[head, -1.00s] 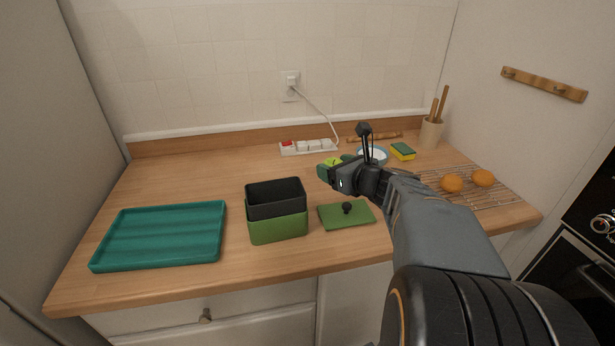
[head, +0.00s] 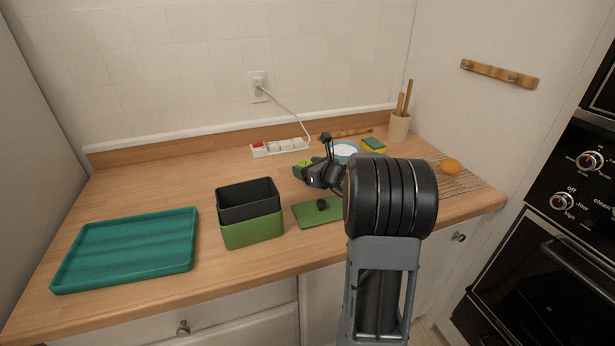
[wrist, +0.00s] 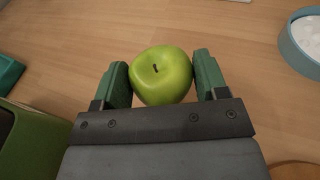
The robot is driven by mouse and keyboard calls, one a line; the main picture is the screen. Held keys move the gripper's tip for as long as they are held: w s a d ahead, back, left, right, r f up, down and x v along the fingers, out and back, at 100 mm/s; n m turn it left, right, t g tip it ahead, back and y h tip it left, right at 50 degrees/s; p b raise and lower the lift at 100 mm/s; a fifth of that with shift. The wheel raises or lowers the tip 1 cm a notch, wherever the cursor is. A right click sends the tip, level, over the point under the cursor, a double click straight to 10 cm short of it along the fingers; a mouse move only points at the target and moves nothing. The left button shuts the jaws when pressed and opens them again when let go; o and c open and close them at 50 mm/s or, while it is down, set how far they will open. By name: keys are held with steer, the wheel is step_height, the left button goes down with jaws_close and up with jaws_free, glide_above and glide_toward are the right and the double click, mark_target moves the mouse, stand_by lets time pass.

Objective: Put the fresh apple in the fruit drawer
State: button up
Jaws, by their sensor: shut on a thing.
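The green apple (wrist: 163,75) sits between the fingers of my gripper (wrist: 162,82) in the wrist view. The gripper is shut on it, with one green finger on each side. In the head view the apple (head: 304,162) is a small green patch at my gripper (head: 303,169), mostly hidden, over the counter behind the green lid. A drawer front (head: 235,335) with a round knob (head: 183,328) is below the counter's front edge, and it looks shut. Another knob (head: 460,237) shows at the right. I cannot tell which is the fruit drawer.
A teal tray (head: 125,250) lies on the left of the counter. A black and green box (head: 250,232) and a green lid (head: 318,213) are near the middle. A blue bowl (head: 345,148), a sponge (head: 373,145) and an orange (head: 450,167) on a rack are right. An oven (head: 545,270) stands far right.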

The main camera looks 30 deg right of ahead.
steer(key=shift+f, duration=1.45)
steer(key=shift+f+b, duration=0.2)
steer(key=shift+b, duration=0.2)
steer(key=o, duration=1)
steer(key=shift+c, duration=0.2)
